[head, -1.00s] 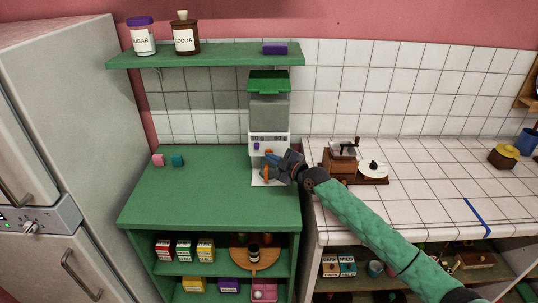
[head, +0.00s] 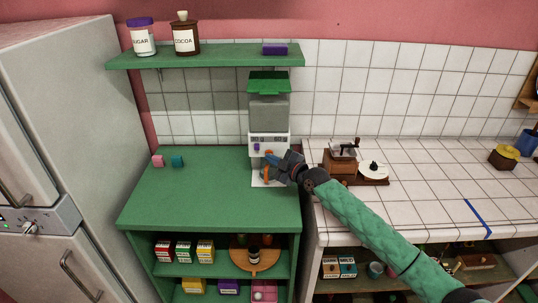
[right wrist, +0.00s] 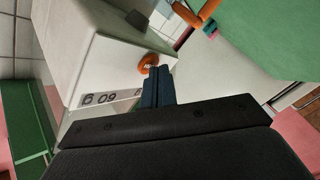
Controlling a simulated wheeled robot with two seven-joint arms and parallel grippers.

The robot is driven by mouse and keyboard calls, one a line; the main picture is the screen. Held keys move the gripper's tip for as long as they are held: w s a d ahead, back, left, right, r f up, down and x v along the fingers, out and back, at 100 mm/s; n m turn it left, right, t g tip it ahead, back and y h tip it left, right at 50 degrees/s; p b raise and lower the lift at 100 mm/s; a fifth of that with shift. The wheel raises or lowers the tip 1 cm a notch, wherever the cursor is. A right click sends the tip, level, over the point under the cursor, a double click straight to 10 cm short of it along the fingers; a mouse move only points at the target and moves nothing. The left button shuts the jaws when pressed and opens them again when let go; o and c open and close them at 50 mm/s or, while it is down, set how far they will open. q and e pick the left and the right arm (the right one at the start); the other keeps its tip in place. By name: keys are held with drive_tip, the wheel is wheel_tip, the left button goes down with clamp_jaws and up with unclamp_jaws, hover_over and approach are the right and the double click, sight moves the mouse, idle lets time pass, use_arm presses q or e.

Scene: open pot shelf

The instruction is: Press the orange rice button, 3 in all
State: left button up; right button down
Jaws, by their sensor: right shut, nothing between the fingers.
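The white rice dispenser (head: 283,140) with a green lid stands at the back right of the green counter. A purple button (head: 257,147) shows on its front. In the right wrist view the round orange button (right wrist: 148,62) sits on the white dispenser face (right wrist: 105,65), beside the printed numbers. My right gripper (head: 272,160) is shut and empty, in front of the dispenser. In the right wrist view its closed fingertips (right wrist: 154,72) reach the lower edge of the orange button; I cannot tell whether they touch. My left gripper is not in view.
A wooden grinder-like device (head: 342,165) stands to the right of my gripper. The shelf (head: 215,56) above carries jars. The counter's left and middle are mostly clear.

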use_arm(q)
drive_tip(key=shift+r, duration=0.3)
use_arm(e)
drive_tip(key=shift+s, duration=0.6)
